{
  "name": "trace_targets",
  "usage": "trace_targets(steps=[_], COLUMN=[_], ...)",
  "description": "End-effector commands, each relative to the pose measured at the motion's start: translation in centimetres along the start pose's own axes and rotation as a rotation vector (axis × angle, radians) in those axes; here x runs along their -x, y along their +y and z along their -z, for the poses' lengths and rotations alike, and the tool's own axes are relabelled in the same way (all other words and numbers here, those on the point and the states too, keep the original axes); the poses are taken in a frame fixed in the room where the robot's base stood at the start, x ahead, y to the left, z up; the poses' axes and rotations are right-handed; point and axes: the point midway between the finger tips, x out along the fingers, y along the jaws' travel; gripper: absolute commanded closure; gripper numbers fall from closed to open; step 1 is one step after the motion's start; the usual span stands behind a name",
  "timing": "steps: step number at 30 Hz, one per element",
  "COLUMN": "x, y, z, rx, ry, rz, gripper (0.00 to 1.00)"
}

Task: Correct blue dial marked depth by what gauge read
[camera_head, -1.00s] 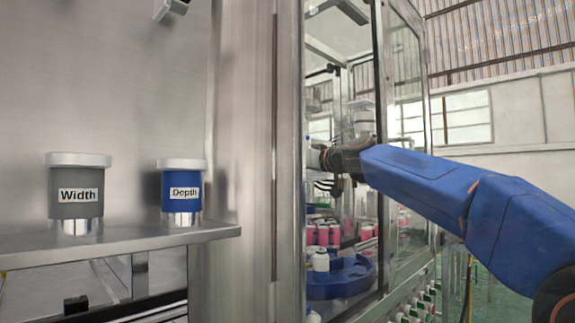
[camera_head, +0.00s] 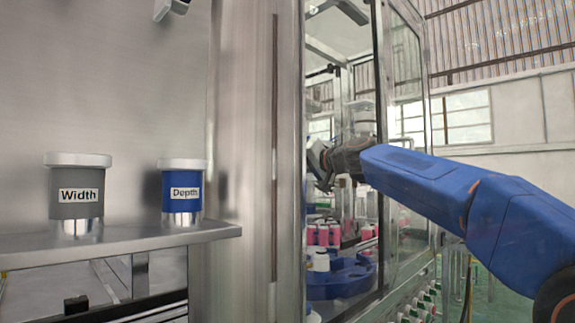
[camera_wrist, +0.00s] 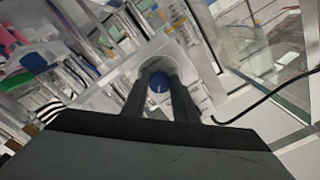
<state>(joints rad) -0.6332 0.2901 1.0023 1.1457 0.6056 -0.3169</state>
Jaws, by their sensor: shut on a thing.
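A blue round dial (camera_wrist: 159,82) with a pale mark shows in the wrist view, on a light housing. My gripper (camera_wrist: 159,76) has its two dark fingers on either side of the dial and is shut on it. In the head view my gripper (camera_head: 322,162) reaches into the machine enclosure, its tips partly hidden by the frame. A blue cylinder gauge labelled "Depth" (camera_head: 182,190) with a white cap stands upright on the steel shelf at left, apart from my gripper. No reading is legible on it.
A grey cylinder labelled "Width" (camera_head: 77,190) stands on the same shelf (camera_head: 130,242). Below my arm are a blue turntable (camera_head: 340,282), a white can (camera_head: 321,262) and several pink cans. The glass door and metal frame (camera_head: 290,160) stand close to my arm.

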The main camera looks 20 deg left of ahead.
Motion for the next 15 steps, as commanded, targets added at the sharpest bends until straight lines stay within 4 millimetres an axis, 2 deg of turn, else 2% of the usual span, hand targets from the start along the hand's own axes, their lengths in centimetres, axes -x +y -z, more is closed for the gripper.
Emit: trace_targets(steps=[15], x=[0.0], y=[0.08], z=[-0.02], rx=[-0.036], ry=[-0.001], rz=[-0.001], gripper=[0.96])
